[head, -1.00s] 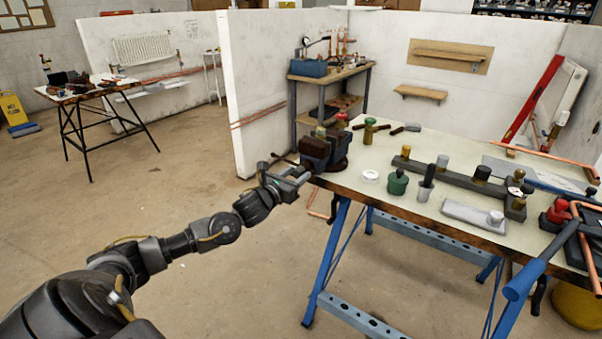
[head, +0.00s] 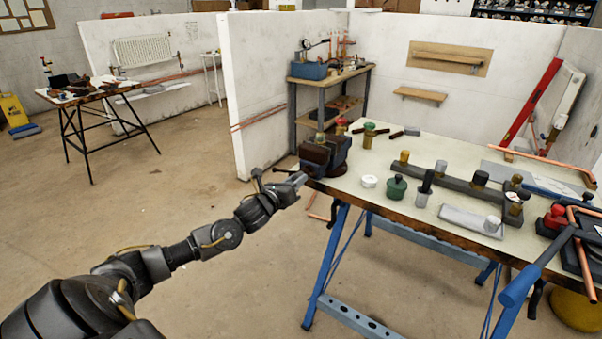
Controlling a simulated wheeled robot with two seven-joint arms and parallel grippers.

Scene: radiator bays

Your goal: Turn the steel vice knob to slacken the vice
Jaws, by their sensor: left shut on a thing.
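The dark vice (head: 320,158) stands on the left corner of the pale workbench (head: 408,170), its screw end facing the left front. A brassy upright piece (head: 320,131) shows at its jaws. My left gripper (head: 298,182) is at the vice's front end, just off the bench edge, seen nearly edge-on. It is shut on the steel vice knob, which is mostly hidden by the fingers. A thin dark bar (head: 282,171) shows beside the fingers. My right gripper is out of view.
A green-topped valve (head: 369,134), a white ring (head: 368,181), a green pot (head: 397,188) and a dark rail (head: 440,174) with fittings lie on the bench. The floor left of the bench is open.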

